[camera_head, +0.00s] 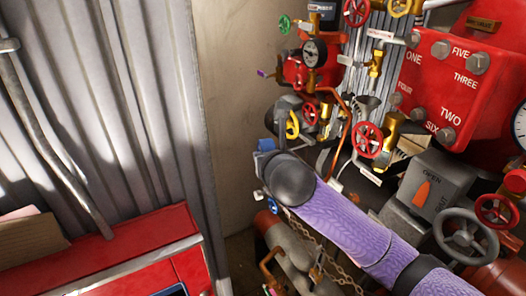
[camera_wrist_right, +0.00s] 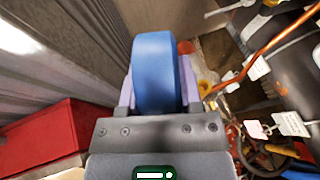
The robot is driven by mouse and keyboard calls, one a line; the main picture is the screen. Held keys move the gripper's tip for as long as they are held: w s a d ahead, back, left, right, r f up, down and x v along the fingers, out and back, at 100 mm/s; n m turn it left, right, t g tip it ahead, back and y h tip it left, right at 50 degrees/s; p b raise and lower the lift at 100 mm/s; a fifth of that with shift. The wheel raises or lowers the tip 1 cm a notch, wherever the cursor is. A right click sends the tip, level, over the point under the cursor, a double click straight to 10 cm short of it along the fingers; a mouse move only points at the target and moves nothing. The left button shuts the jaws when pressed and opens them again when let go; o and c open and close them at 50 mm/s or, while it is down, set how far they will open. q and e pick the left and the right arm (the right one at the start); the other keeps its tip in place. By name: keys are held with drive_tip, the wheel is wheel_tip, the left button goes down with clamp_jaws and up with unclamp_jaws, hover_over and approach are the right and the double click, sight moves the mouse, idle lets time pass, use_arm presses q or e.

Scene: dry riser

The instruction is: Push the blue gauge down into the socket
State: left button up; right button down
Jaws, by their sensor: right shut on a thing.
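The blue gauge (camera_wrist_right: 154,75) is large in the right wrist view, its rounded blue side between the fingers of my right gripper (camera_wrist_right: 158,88). The gripper is shut on it. In the head view my right arm comes in from the lower right, and a small blue piece (camera_head: 265,145), which looks like part of the gauge, shows past its dark wrist. The fingers are hidden there. I cannot make out the socket, or whether the gauge touches anything. My left gripper is not in view.
A red numbered panel (camera_head: 440,85) stands at the right. Pipes, a dial gauge (camera_head: 314,53) and coloured valve wheels, including a red one (camera_head: 367,140), crowd around my right arm. A red cabinet (camera_head: 120,250) stands lower left by the corrugated wall (camera_head: 110,100). Bare wall (camera_head: 228,100) lies left of the pipes.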

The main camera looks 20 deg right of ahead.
drive_tip(key=d+f, duration=0.1)
drive_tip(key=d, duration=0.5)
drive_tip(key=shift+w+f, duration=0.2)
drive_tip(key=shift+f, duration=0.15)
drive_tip(key=shift+s, duration=0.15)
drive_tip(key=shift+f+b, duration=0.55)
drive_tip(key=shift+f, duration=1.1)
idle(2.0)
drive_tip(key=shift+c, duration=1)
unclamp_jaws()
